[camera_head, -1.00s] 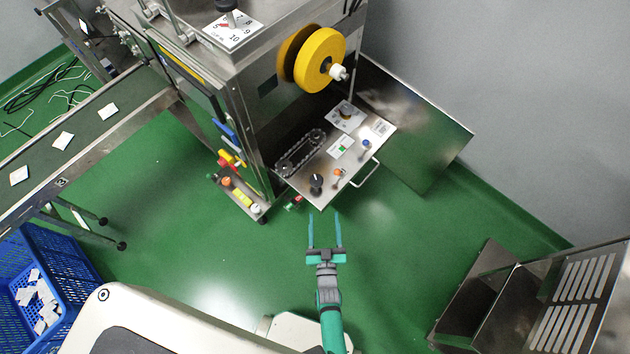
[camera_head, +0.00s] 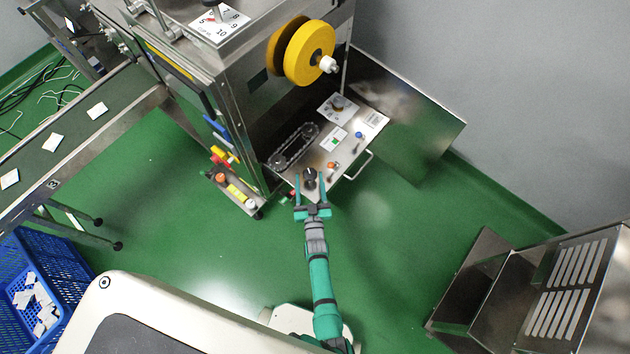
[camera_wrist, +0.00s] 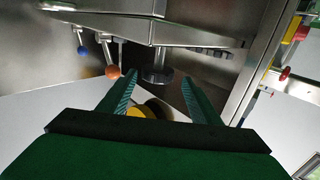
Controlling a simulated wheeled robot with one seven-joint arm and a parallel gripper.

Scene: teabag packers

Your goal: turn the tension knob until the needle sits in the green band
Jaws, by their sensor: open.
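A black knob (camera_head: 310,177) stands at the near corner of the steel control panel (camera_head: 322,160). I take it for the tension knob; no label is readable. My gripper (camera_head: 311,181) is open, and its two teal fingers show on either side of the knob in the head view. In the wrist view the dark knob (camera_wrist: 158,75) appears beyond and between the fingertips (camera_wrist: 160,79), with no clear contact. A small white gauge with a green patch (camera_head: 333,139) is on the panel; its needle is too small to make out.
An orange-tipped lever (camera_head: 332,165) and a blue-tipped lever (camera_head: 358,135) stand right of the knob. A chain loop (camera_head: 294,147) lies to its left. A handle (camera_head: 358,166) juts from the panel's front edge. Green floor (camera_head: 400,240) is clear at right.

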